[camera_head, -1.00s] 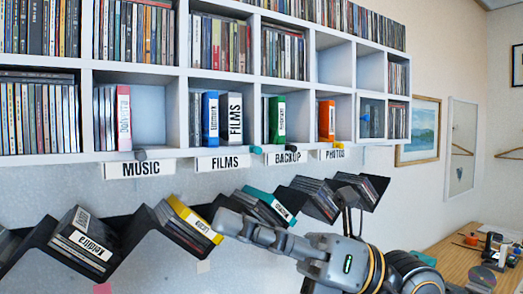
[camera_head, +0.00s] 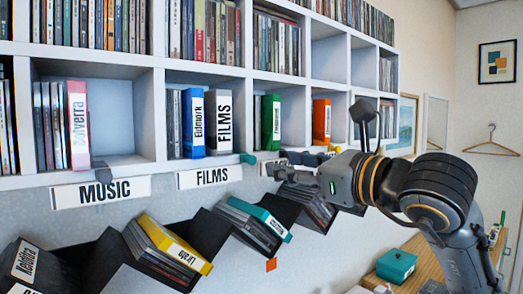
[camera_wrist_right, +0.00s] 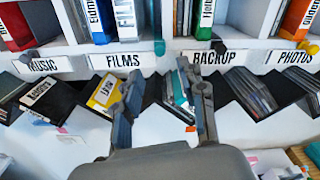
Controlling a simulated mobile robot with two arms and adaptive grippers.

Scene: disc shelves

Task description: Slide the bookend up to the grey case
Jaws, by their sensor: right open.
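The grey case (camera_head: 224,121), labelled FILMS, stands upright in the FILMS compartment, right of a blue case (camera_head: 193,124); it also shows in the wrist view (camera_wrist_right: 130,20). A small teal piece (camera_head: 247,159) sticks out at the shelf edge right of the grey case, apart from it. It looks like the bookend's front end; the rest is hard to make out. It also shows in the wrist view (camera_wrist_right: 160,47). My right gripper (camera_head: 320,140) is open and empty, in front of the shelf and right of the teal piece. My left gripper is not in view.
Similar small pieces, grey (camera_head: 101,172) and yellow (camera_head: 331,150), sit at other compartments' edges. Below the label strips, tilted bins hold cases, including a yellow case (camera_head: 175,244) and a teal case (camera_head: 262,219). A wooden desk (camera_head: 425,250) stands at the right.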

